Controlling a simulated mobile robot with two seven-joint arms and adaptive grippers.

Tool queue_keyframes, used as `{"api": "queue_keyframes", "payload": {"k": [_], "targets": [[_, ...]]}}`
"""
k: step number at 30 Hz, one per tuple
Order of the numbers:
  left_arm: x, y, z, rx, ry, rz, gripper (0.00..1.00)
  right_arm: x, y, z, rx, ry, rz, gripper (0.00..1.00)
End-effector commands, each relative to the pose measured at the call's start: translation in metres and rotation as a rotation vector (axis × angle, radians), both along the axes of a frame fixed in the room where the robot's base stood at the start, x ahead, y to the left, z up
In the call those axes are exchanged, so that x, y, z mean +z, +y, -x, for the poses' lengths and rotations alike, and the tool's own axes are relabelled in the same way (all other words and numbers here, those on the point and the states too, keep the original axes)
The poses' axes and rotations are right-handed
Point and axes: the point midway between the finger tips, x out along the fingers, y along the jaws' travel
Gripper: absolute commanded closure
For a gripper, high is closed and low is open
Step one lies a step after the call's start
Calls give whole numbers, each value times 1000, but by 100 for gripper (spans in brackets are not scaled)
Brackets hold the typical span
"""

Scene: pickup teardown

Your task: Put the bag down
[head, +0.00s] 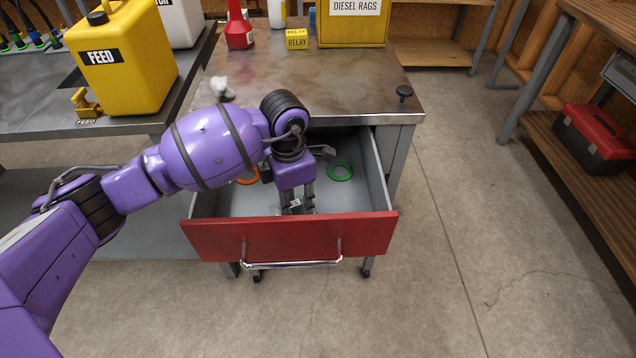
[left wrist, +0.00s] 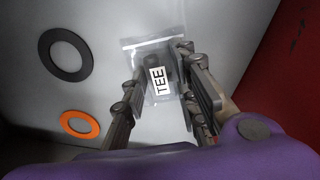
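A small clear plastic bag (left wrist: 160,90) with a white label reading TEE shows in the left wrist view, between my left gripper's fingers. A blurred grey thing shows through it. The label side faces the camera. In the head view only a bit of the bag (head: 296,203) shows, low in the drawer (head: 372,165) near its red front. My left gripper (head: 297,207) points down into the drawer. Its two fingers stand apart on either side of the bag, also in the left wrist view (left wrist: 163,62). Whether they touch it is unclear. My right gripper is not in view.
The drawer is pulled out and holds a green ring (head: 340,172), an orange ring (left wrist: 80,124) and a black ring (left wrist: 65,55). A yellow FEED jug (head: 125,60) stands on the left bench. A red toolbox (head: 597,138) sits on the right shelf.

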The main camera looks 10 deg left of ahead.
Motion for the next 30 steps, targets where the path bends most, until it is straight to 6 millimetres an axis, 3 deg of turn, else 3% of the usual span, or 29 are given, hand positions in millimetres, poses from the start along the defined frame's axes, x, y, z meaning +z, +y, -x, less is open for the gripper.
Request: {"api": "queue_keyframes", "payload": {"k": [3,14,17,30], "targets": [[-1,1,1,1,2,-1,57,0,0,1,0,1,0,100],[6,0,1,0,1,1,57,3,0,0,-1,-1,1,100],[18,1,-1,1,-2,-2,57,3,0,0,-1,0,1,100],[106,0,-1,0,-2,0,57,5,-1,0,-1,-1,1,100]]}}
